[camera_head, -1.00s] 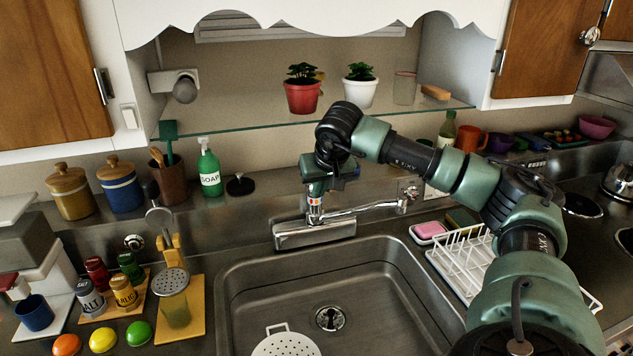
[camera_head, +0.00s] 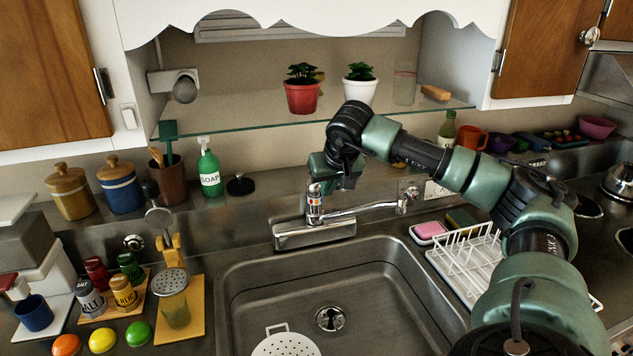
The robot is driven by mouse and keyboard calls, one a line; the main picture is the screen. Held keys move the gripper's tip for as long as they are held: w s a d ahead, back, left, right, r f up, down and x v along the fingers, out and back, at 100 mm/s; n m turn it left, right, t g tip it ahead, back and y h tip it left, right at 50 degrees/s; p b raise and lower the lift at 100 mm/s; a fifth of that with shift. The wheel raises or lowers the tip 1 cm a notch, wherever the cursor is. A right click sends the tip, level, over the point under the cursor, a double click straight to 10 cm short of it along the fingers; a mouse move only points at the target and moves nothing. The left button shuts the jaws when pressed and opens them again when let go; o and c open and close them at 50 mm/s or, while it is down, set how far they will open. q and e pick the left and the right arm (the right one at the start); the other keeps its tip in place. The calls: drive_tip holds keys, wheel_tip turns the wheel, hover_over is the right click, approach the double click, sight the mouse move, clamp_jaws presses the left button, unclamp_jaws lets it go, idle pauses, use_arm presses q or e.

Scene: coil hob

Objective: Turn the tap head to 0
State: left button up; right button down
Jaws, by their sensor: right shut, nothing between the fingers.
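The chrome tap (camera_head: 315,236) stands behind the sink, its spout (camera_head: 365,208) pointing right along the back edge. Its head (camera_head: 314,204) is a short upright chrome piece with a small red mark. My right gripper (camera_head: 316,186) is at the top of the tap head, fingers down and shut with nothing held. I cannot tell whether the fingers touch the head, since the gripper's body hides its upper part. My left gripper is not in view.
The sink basin (camera_head: 260,285) lies in front, with a white strainer (camera_head: 285,344) at its near edge. A white dish rack (camera_head: 468,262) stands right. A soap bottle (camera_head: 209,170) stands left of the tap. A glass shelf (camera_head: 240,118) with potted plants hangs above.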

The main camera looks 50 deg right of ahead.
drive_tip(key=shift+d, duration=0.1)
idle(0.3)
drive_tip(key=shift+s+d, duration=0.3)
drive_tip(key=shift+d, duration=0.45)
drive_tip(key=shift+s+d, duration=0.1)
drive_tip(key=shift+d, duration=0.45)
drive_tip(key=shift+a, duration=0.1)
drive_tip(key=shift+s+a+r, duration=0.1)
drive_tip(key=shift+s+a, duration=0.05)
drive_tip(key=shift+a, duration=0.35)
wheel_tip(320, 180, up, 8)
drive_tip(key=p, duration=0.7)
drive_tip(key=shift+p, duration=0.35)
